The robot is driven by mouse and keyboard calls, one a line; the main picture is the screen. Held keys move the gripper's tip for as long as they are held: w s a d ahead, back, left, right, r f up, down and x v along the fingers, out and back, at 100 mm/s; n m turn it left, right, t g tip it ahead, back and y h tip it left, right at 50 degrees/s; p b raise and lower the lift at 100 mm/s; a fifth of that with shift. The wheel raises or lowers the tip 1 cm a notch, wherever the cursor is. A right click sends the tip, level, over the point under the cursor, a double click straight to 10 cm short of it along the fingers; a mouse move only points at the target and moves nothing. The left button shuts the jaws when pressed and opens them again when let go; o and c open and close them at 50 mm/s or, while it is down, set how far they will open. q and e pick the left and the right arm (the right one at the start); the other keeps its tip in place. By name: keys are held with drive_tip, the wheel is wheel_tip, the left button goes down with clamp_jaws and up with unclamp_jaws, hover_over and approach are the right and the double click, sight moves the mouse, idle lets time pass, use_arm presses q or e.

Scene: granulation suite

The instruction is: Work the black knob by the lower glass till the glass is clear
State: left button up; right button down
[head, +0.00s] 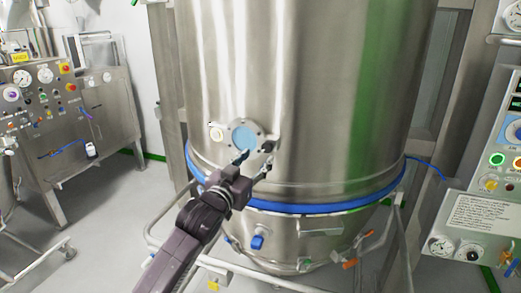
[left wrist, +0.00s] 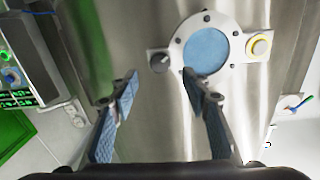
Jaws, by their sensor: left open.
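The lower glass (head: 244,137) is a round window in a bolted metal flange on the steel vessel. Its pane is an even pale blue with nothing visible behind it; it also shows in the left wrist view (left wrist: 206,52). The black knob (head: 268,146) sits on a small plate at the flange's right in the head view. In the left wrist view the knob (left wrist: 159,62) is left of the glass. My left gripper (head: 253,160) is open and empty, just in front of the vessel. In the wrist view the knob appears between and beyond its fingertips (left wrist: 160,79).
A yellow-ringed round fitting (head: 217,133) sits on the flange's other side. The steel vessel (head: 310,90) has a blue band (head: 330,208) below the glass. A control panel (head: 483,205) stands at right, a steel cabinet (head: 85,125) at left. Pipe rails (head: 160,243) surround the vessel's base.

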sight(266, 149)
use_arm(q)
drive_tip(key=p+x, duration=0.1)
drive_tip(key=x, duration=0.2)
drive_tip(key=shift+w+d, duration=0.2)
drive_tip(key=shift+w, duration=0.1)
drive_tip(key=shift+w+d, duration=0.1)
drive_tip(key=shift+w, duration=0.3)
drive_tip(key=shift+p+x, duration=0.45)
drive_tip(key=shift+x, duration=0.5)
drive_tip(key=shift+w+d+f, duration=0.1)
drive_tip(key=shift+w, duration=0.2)
drive_tip(key=c, duration=1.2)
drive_tip(key=shift+o, duration=0.2)
use_arm(e)
drive_tip(key=shift+w+d+r, duration=0.1)
drive_tip(key=shift+d+r, duration=0.05)
drive_tip(key=shift+r, duration=0.4)
drive_tip(key=shift+w+d+r, duration=0.1)
drive_tip(key=shift+d+r, duration=0.05)
drive_tip(key=shift+r, duration=0.4)
